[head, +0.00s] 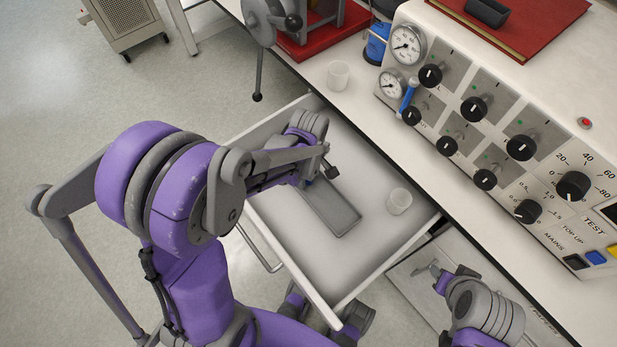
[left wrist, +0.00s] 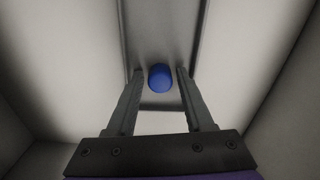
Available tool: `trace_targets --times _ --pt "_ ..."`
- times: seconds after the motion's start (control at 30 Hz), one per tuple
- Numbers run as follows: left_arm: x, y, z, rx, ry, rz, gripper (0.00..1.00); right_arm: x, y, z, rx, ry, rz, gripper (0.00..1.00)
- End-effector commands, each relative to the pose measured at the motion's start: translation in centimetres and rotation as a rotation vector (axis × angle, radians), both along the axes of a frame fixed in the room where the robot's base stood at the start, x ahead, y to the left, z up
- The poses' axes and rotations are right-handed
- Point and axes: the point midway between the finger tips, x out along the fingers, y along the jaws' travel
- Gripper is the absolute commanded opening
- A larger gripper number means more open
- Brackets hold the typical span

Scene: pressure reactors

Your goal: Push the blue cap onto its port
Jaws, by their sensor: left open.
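The blue cap (left wrist: 160,77) lies in the open drawer (head: 290,240), on a grey tray (head: 335,212). My left gripper (left wrist: 160,73) is open, with one finger on each side of the cap in the left wrist view. A gap shows between the cap and each finger. In the head view my left arm reaches over the drawer and its wrist hides most of the cap's spot. My right gripper (head: 435,272) is at the lower right, beside the bench front, and its jaw gap is not clear. I cannot make out which port belongs to the cap.
A white cup (head: 399,201) stands in the drawer right of the tray. Another cup (head: 338,75) stands on the bench. The control panel (head: 500,130) has gauges and black knobs. A red base (head: 325,40) with a grey apparatus is at the back. The drawer walls are close around my left gripper.

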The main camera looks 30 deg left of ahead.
Motion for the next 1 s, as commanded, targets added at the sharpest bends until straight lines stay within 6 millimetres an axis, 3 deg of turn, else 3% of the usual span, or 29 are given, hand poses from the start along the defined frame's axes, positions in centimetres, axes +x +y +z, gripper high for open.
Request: trace_targets --times 0.07,0.33,0.67,0.77,1.0 --pt "0.0 0.0 0.0 0.0 0.0 0.0 0.49 0.0 0.0 0.0 0.0 0.0 0.0 0.43" --pt "0.0 0.0 0.0 0.0 0.0 0.0 0.0 0.0 0.0 0.0 0.0 0.0 0.0 0.43" --pt "0.0 0.0 0.3 0.0 0.0 0.0 0.0 0.0 0.0 0.1 0.0 0.0 0.0 0.43" --pt "0.0 0.0 1.3 0.0 0.0 0.0 0.0 0.0 0.0 0.3 0.0 -0.001 0.0 0.43" --pt "-0.1 0.0 6.2 0.0 0.0 0.0 0.0 0.1 0.0 1.3 0.0 -0.004 0.0 0.43"
